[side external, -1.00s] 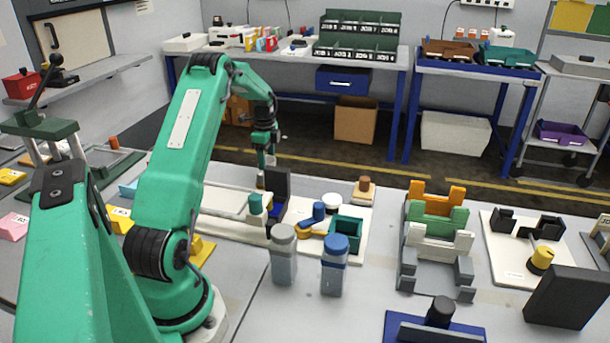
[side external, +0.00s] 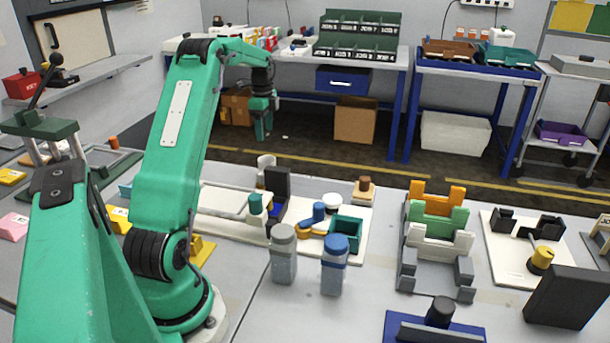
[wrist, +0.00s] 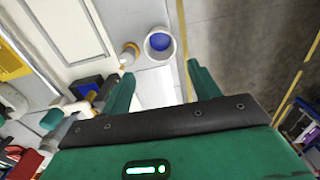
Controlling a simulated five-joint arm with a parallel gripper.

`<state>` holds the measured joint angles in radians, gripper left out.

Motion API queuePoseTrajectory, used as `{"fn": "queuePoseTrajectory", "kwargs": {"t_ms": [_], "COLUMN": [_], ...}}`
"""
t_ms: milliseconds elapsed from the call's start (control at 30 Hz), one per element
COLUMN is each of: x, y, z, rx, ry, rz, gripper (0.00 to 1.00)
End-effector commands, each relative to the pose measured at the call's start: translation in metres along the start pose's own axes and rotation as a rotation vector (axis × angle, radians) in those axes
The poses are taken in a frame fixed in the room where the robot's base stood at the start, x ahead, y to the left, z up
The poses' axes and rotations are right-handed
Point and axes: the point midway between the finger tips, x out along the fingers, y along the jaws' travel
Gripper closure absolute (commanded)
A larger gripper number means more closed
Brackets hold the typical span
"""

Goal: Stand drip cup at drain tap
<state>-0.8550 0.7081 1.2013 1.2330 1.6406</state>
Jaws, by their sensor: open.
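A white, round cup (wrist: 160,45) with a blue inside, which looks like the drip cup, stands upright in the wrist view. In the side view the cup (side external: 265,163) shows behind the dark upright block. A small white and orange round part (wrist: 129,55) sits close beside it; I cannot tell whether this is the drain tap or whether they touch. My gripper (wrist: 160,75) is open and empty, with the cup just beyond its fingertips in the wrist view. In the side view my gripper (side external: 263,130) hangs above the cup, clear of it.
A dark upright block (side external: 277,185) and a teal-capped part (side external: 256,204) stand near the cup. Two capped bottles (side external: 283,255) (side external: 334,266) stand at the front. A teal tray (side external: 346,232) is to the right. Bare floor lies beyond the table edge.

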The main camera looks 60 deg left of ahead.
Motion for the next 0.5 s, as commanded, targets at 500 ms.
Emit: {"fn": "queuePoseTrajectory", "kwargs": {"t_ms": [500], "x": [-0.0023], "y": [0.0013], "z": [-0.0035], "rx": [-0.004], "ry": [0.000], "rz": [-0.004], "gripper": [0.39]}}
